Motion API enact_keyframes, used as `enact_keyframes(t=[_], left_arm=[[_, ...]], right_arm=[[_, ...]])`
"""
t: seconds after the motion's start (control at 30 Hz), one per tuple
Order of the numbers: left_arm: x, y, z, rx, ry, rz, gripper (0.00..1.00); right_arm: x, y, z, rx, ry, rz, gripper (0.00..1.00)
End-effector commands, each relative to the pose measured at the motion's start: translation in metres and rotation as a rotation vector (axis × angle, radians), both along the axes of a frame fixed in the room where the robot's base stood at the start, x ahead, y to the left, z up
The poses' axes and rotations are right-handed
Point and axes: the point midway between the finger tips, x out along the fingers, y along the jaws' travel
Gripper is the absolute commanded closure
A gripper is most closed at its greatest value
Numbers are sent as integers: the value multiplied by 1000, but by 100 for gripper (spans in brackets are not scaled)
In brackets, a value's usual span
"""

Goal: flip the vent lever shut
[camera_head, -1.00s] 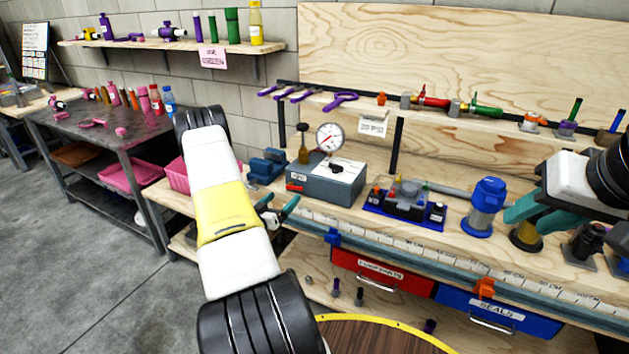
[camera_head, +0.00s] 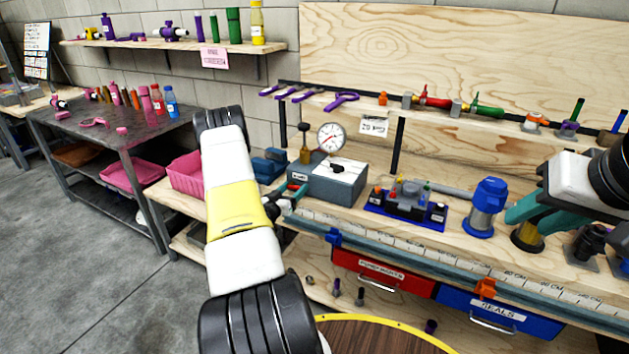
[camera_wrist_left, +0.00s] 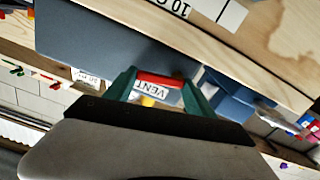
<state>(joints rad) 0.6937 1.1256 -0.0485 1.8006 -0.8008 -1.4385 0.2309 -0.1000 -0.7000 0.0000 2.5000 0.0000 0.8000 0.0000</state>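The red vent lever (camera_wrist_left: 160,80) lies across the front of the grey gauge box (camera_head: 330,185), just above a white VENT label (camera_wrist_left: 150,90) in the left wrist view. My left gripper (camera_head: 291,197) is at the box's front left corner. Its green fingers stand apart on either side of the lever; whether they touch it I cannot tell. In the head view the gripper partly hides the lever. My right gripper (camera_head: 535,216) is at the right of the bench, its teal fingers apart above a brass cylinder (camera_head: 526,235).
A round gauge (camera_head: 331,137) and a brass-coloured knob stand at the box's back. A blue vise-like block (camera_head: 268,165) is left of the box. A blue tray of fittings (camera_head: 405,212) is to its right. A ruled rail (camera_head: 400,243) runs along the bench front.

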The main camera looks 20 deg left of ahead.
Motion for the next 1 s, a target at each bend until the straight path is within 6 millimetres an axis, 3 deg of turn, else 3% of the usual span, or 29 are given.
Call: enact_keyframes(t=[0.03, 0.1, 0.13, 0.5, 0.77, 0.8, 0.9, 1.0], left_arm=[[0, 0, 0, 0, 0, 0, 62], [0, 0, 0, 0, 0, 0, 75], [0, 0, 0, 0, 0, 0, 77], [0, -2, -6, 212, -17, -1, 77], [0, -2, -6, 222, -18, -1, 77], [0, -2, -6, 222, -18, -1, 33], [0, -1, -6, 221, -17, 0, 15], [0, -1, -6, 221, -17, 0, 15]], right_arm=[[0, 0, 0, 0, 0, 0, 64], [0, 0, 0, 0, 0, 0, 64], [0, 0, 0, 0, 0, 0, 64], [0, 0, 0, 0, 0, 0, 64], [0, 0, 0, 0, 0, 0, 64], [0, 0, 0, 0, 0, 0, 64], [0, 0, 0, 0, 0, 0, 64], [0, 0, 0, 0, 0, 0, 64]])
